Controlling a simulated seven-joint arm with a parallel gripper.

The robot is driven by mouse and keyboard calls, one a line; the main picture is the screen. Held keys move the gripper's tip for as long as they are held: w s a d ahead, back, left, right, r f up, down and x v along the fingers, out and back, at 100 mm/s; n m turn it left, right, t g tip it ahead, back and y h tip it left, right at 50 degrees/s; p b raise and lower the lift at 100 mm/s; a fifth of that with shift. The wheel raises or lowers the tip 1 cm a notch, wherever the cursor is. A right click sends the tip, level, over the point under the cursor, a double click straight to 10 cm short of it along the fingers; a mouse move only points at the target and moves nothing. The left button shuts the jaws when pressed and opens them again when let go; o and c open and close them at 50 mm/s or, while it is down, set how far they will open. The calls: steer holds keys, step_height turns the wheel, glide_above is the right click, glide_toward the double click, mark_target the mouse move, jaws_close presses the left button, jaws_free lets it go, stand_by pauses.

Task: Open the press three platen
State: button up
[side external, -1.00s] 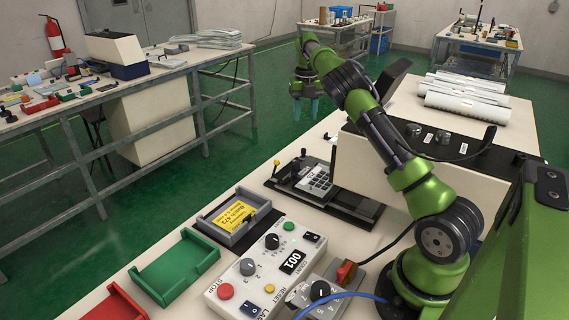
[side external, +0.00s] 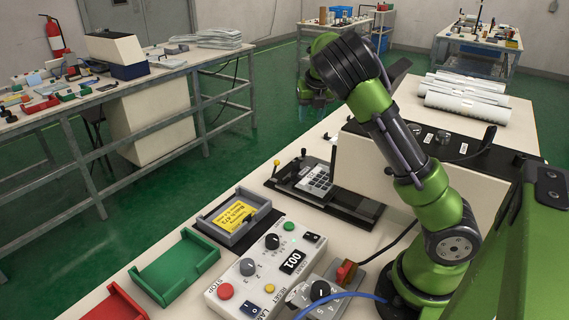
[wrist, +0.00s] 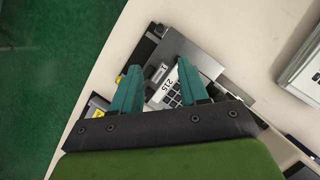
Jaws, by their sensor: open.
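My gripper (side external: 318,106) is open and empty, high over the far part of the bench in the side view. I cannot tell which part is the press three platen. A white control box (side external: 240,290) has knobs, coloured buttons and a "001" display.
A numbered dial box (side external: 320,291) with a red switch stands in front. A grey tray (side external: 216,229) holding a yellow card, a green tray (side external: 158,282) and a red tray (side external: 105,308) line the left edge. A large cream housing (side external: 350,165) stands behind the keypad unit.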

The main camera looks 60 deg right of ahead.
mark_target(304, 149)
steer(key=x, duration=1.7)
steer(key=shift+w+d+r, duration=0.1)
steer(key=shift+d+r, duration=0.05)
steer(key=shift+d, duration=0.1)
jaws_close()
